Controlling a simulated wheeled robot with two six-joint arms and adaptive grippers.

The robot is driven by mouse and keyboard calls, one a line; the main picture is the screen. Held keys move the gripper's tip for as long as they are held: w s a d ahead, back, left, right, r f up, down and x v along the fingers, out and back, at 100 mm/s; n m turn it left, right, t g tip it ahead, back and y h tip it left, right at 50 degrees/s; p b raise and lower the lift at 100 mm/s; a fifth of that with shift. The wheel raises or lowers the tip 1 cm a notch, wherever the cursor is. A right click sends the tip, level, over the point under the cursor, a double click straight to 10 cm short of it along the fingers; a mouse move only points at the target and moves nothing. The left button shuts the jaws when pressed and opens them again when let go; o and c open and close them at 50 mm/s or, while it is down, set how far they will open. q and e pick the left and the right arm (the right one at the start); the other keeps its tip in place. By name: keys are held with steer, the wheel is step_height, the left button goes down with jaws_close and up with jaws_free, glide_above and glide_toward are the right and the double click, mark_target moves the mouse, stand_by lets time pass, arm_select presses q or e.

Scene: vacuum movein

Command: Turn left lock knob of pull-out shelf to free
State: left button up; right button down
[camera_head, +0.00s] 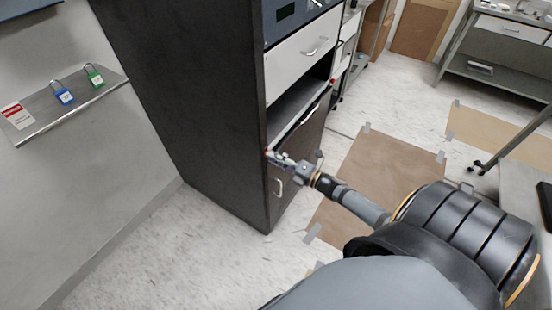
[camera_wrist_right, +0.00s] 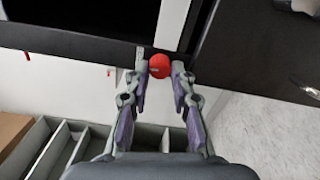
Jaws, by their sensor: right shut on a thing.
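The pull-out shelf (camera_head: 293,108) is a grey surface in the dark cabinet's opening, below the white drawer. The left lock knob (camera_wrist_right: 159,66) is round and red at the shelf's front edge. In the head view it is mostly hidden at my right gripper's tip. My right gripper (camera_head: 274,156) reaches the cabinet's left front edge. In the right wrist view my right gripper (camera_wrist_right: 159,70) has one finger on each side of the knob and is shut on it. Whether the knob is turned cannot be told. My left gripper is not in view.
The dark cabinet (camera_head: 190,100) has a white drawer (camera_head: 303,52) above and a door with a handle (camera_head: 279,187) below. Another small red spot (camera_head: 332,81) shows at its right side. A wall ledge (camera_head: 60,108) holds a blue padlock (camera_head: 63,95) and a green one (camera_head: 94,77).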

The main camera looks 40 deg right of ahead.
steer(key=shift+f, duration=0.1)
stand_by(0.4)
steer(key=c, duration=1.1)
jaws_free()
steer(key=shift+s, duration=0.1)
steer(key=v, duration=1.2)
